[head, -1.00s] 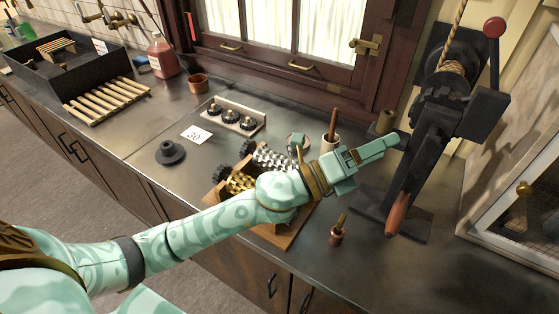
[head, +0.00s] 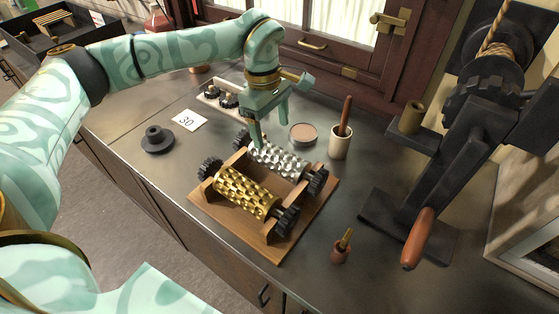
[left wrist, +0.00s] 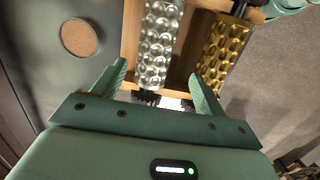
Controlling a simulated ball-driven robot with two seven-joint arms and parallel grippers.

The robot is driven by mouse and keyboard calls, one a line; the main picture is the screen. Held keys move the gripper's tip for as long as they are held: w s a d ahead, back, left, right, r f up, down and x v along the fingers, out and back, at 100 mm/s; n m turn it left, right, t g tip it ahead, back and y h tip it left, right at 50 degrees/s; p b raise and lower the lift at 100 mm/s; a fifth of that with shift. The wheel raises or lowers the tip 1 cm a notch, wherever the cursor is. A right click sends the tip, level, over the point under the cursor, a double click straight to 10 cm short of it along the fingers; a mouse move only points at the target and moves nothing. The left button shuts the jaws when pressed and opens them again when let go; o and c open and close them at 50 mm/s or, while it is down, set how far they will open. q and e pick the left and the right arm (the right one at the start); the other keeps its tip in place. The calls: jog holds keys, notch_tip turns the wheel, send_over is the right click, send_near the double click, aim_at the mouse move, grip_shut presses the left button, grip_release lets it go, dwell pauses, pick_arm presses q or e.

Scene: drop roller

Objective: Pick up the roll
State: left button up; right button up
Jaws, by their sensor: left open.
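A silver dimpled roll (head: 280,161) and a gold dimpled roll (head: 246,192), both with black gears, lie side by side on a wooden stand (head: 273,252). My left gripper (head: 270,122) is open, pointing down over the back-left end of the silver roll. In the left wrist view, the silver roll (left wrist: 160,45) lies ahead between the open fingers, and the gold roll (left wrist: 222,48) is near the right finger. I cannot tell whether a finger touches the silver roll. My right gripper is not in view.
A round tan-filled tin (head: 303,134) and a cream pot with a brown handle (head: 340,142) stand right of the gripper. A black lever machine (head: 440,170) is at right. A small brush pot (head: 341,249), a black disc (head: 157,140) and a "30" card (head: 188,120) are nearby.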

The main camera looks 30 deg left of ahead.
aim_at(278, 153)
pick_arm(q)
jog(key=f, duration=0.5)
jog(key=shift+d+f+b, duration=0.25)
jog(key=shift+d+b, duration=0.15)
jog(key=f, duration=0.1)
jog(key=f+b, duration=0.1)
jog(key=f, duration=0.1)
jog(key=d+f, duration=0.1)
jog(key=f, duration=0.1)
jog(key=shift+w+f, duration=0.15)
jog(key=shift+w, duration=0.15)
jog(key=shift+c, duration=1.2)
grip_shut()
jog(key=shift+r, duration=0.2)
